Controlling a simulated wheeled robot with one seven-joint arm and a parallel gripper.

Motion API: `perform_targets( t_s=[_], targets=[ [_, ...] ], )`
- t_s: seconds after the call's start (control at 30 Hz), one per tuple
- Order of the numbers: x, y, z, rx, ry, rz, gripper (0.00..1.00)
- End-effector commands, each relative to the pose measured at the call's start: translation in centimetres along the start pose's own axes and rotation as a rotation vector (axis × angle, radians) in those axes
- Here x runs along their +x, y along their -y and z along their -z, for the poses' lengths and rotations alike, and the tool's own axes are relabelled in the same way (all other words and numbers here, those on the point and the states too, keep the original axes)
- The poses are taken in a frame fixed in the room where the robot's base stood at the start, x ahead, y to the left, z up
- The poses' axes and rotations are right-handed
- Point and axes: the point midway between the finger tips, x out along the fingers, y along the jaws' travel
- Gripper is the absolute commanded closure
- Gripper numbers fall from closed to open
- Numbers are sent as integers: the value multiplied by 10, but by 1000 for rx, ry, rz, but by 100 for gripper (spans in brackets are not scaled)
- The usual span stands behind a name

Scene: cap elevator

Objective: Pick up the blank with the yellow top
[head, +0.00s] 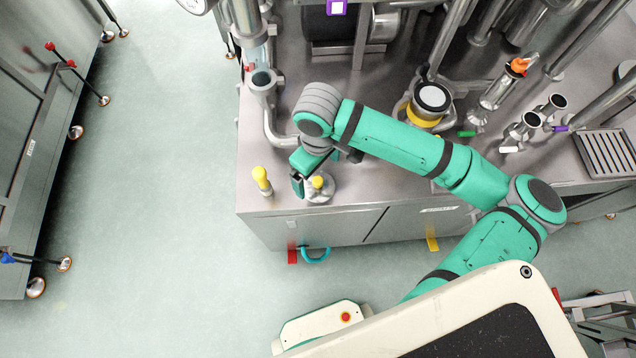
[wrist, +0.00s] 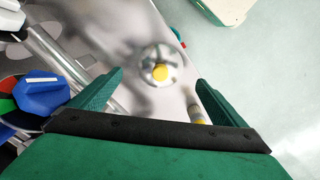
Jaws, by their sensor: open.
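A round, shiny metal piece with a yellow top (head: 318,183) stands near the front left edge of the steel table (head: 360,196). In the wrist view the yellow top (wrist: 160,73) shows between and beyond my fingertips. A slim upright piece with a yellow top (head: 261,177) stands to its left; in the wrist view a grey and yellow piece (wrist: 195,112) shows beside my right finger, partly hidden. I cannot tell which of the two is the blank. My gripper (head: 303,180) is open and empty; it also shows in the wrist view (wrist: 161,78). It is close to the round piece, with no clear contact.
Metal pipes and a yellow-ringed fitting (head: 423,115) stand behind my arm. A blue knob (wrist: 38,92) shows left of my gripper. A teal handle (head: 316,255) is on the table's front. The floor (head: 160,200) left of the table is clear.

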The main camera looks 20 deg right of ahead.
Motion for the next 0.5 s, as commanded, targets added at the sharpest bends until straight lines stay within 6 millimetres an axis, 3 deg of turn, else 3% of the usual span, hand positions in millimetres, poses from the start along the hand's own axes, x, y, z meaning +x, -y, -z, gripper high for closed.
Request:
perform_targets(
  t_s=[0.3,0.5],
  targets=[
    [47,1,0,0,1,2,5],
    [56,0,0,0,0,1,5]
  ],
)
